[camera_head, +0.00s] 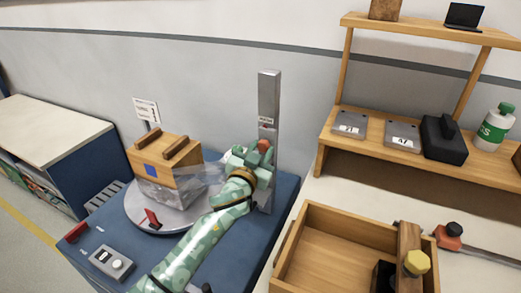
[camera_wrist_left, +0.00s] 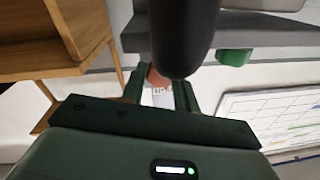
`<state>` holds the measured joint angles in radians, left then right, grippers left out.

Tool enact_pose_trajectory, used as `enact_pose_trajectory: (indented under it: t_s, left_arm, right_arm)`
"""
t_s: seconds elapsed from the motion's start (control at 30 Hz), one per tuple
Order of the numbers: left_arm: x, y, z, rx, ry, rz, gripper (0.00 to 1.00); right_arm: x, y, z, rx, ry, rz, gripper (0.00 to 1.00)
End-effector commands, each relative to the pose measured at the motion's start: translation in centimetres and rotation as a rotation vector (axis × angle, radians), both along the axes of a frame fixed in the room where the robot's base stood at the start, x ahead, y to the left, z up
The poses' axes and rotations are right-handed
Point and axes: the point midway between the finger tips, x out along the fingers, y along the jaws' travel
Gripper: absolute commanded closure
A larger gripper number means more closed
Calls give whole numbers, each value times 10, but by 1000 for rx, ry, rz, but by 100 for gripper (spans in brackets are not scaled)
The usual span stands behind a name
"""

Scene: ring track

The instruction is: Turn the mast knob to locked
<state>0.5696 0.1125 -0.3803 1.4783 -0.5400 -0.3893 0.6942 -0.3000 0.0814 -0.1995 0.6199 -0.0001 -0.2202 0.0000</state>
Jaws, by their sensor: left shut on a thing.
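The grey mast (camera_head: 268,95) stands upright at the back right of the blue table, with a small label on its face. The red mast knob (camera_head: 265,146) shows at its front, partly hidden by my left gripper (camera_head: 260,158). My left gripper is shut on the knob. In the left wrist view the fingers (camera_wrist_left: 162,95) close around a reddish piece (camera_wrist_left: 154,77), partly covered by a dark rounded shape. The label wording and the knob's exact angle are too small to read. My right gripper is not in view.
A wooden box (camera_head: 150,160) with clear film sits on a round grey turntable (camera_head: 135,212) left of my arm. A control box (camera_head: 112,262) lies at the table's front left. A wooden tray (camera_head: 335,222) and a shelf (camera_head: 460,157) with several items are at right.

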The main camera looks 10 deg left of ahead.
Motion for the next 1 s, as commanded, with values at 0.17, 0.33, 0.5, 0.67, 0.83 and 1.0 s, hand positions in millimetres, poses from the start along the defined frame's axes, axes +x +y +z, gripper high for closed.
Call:
enact_pose_trajectory:
  t_s: [0.17,0.33,0.5,0.67,0.83,1.0]
  left_arm:
    - [0,0,0,99,-20,0,92]
    - [0,0,0,164,-31,0,92]
    - [0,0,-1,194,-38,0,92]
    - [0,0,-1,201,-38,0,92]
    - [0,0,-1,200,-38,0,92]
    - [0,0,-1,200,-38,0,48]
  right_arm:
    - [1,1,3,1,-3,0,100]
    - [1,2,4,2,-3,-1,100]
    - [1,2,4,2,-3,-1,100]
    - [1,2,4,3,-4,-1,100]
    - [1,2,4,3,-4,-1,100]
    - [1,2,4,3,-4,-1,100]
